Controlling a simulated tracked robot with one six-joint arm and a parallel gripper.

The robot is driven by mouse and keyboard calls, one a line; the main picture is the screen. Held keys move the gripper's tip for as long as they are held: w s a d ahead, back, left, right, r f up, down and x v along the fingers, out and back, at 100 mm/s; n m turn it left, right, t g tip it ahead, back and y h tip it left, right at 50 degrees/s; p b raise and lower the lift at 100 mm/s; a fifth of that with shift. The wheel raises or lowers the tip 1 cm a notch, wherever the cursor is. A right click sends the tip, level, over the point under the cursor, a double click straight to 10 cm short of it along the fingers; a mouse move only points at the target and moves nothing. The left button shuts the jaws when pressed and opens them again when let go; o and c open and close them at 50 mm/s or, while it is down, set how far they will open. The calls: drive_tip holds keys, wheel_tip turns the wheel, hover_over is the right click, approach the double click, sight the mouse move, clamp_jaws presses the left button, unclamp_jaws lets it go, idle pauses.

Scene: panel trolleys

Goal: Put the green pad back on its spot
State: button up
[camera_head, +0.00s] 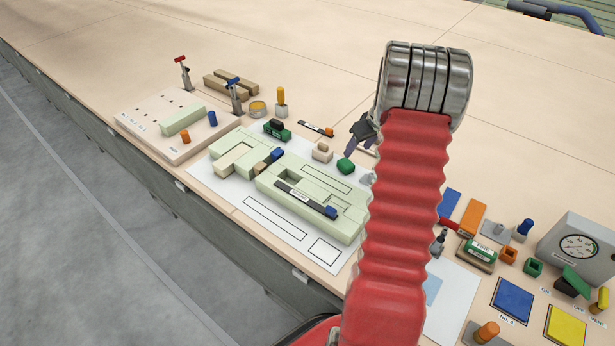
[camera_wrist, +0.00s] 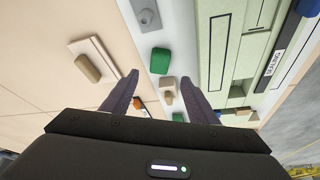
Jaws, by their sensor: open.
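A small dark green block (camera_head: 345,165), the likeliest green pad, lies on the right edge of the white sheet, beside the pale green panel pieces (camera_head: 318,190). It also shows in the wrist view (camera_wrist: 160,62), just beyond and between my fingertips. My gripper (camera_head: 361,147) is open and empty, close to this block in the head view. In the wrist view my gripper (camera_wrist: 160,77) has its two dark fingers spread, with a beige block with a knob (camera_wrist: 168,88) between them in the picture. I cannot tell its height above the table. No marked spot for the pad is clear.
A pale board with pegs (camera_head: 160,115) stands at the left. Blue (camera_head: 512,299) and yellow (camera_head: 566,325) squares and a gauge box (camera_head: 580,245) are at the right. The far table is clear. My arm hides part of the middle.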

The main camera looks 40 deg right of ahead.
drive_tip(key=s+a+r, duration=0.1)
drive_tip(key=a+r, duration=0.5)
drive_tip(key=a, duration=0.4)
drive_tip(key=a+r+n, duration=0.1)
drive_tip(key=a+r, duration=0.5)
drive_tip(key=a, duration=0.3)
drive_tip(key=s+a+r, duration=0.1)
drive_tip(key=a+r, duration=0.6)
drive_tip(key=a, duration=0.3)
drive_tip(key=s+a+r+t, duration=0.1)
drive_tip(key=s+a+r, duration=0.1)
drive_tip(key=s+a, duration=1.6)
drive_tip(key=shift+s, duration=0.7)
drive_tip(key=shift+d+r, duration=0.1)
drive_tip(key=shift+d, duration=0.05)
